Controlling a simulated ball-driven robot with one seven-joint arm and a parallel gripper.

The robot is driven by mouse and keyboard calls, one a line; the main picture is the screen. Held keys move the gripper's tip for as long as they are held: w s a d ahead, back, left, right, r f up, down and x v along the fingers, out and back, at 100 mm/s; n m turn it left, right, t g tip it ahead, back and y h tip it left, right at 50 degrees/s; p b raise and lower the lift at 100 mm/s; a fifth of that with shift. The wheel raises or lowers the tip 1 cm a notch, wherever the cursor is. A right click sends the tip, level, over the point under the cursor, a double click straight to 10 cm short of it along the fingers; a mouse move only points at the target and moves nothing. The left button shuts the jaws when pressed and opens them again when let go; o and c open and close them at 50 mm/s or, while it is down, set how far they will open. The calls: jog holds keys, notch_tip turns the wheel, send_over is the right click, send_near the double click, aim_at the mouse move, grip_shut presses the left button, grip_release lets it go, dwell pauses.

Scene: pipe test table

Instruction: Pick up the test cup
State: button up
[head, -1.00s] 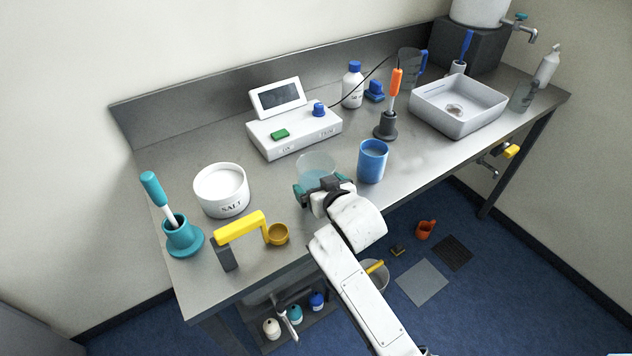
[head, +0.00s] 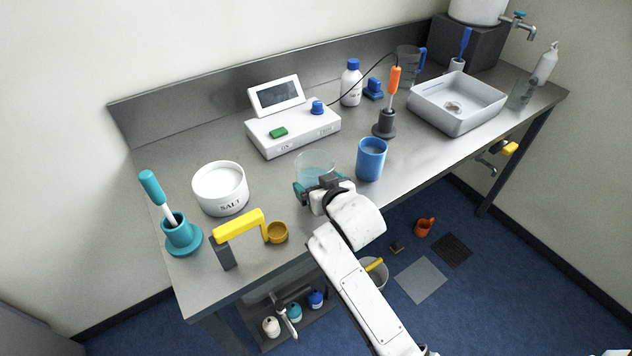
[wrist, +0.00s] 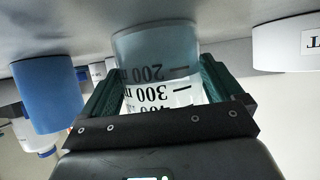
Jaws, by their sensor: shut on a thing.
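The test cup (head: 315,163) is clear, with black measuring marks and a bluish tint low down. It is near the front middle of the bench, between the salt tub and the blue cup. My gripper (head: 320,187) reaches it from the front and is shut on it. In the wrist view the cup (wrist: 155,50) appears upside down between the two teal fingers (wrist: 157,80), one on each side. Its base is close to the bench top, and I cannot tell whether it touches. My gripper hides part of its front.
The blue cup (head: 371,160) stands close on the right. The white salt tub (head: 220,190), yellow-handled holder (head: 240,224) and teal stand (head: 181,236) are to the left. The white instrument (head: 293,128) is behind. An orange-handled tool (head: 393,90) stands at the back right.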

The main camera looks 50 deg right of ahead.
jog(key=shift+r, duration=0.1)
jog(key=shift+r, duration=0.5)
notch_tip(320, 180, up, 3)
jog(key=shift+s+f+b, duration=0.1)
jog(key=shift+f+b, duration=0.1)
jog(key=shift+b, duration=0.15)
jog(key=s+r+p, duration=0.3)
jog(key=s+r, duration=0.6)
jog(key=s, duration=0.4)
jog(key=shift+s+a+r, duration=0.2)
jog(key=shift+s+a, duration=0.15)
jog(key=shift+a, duration=0.1)
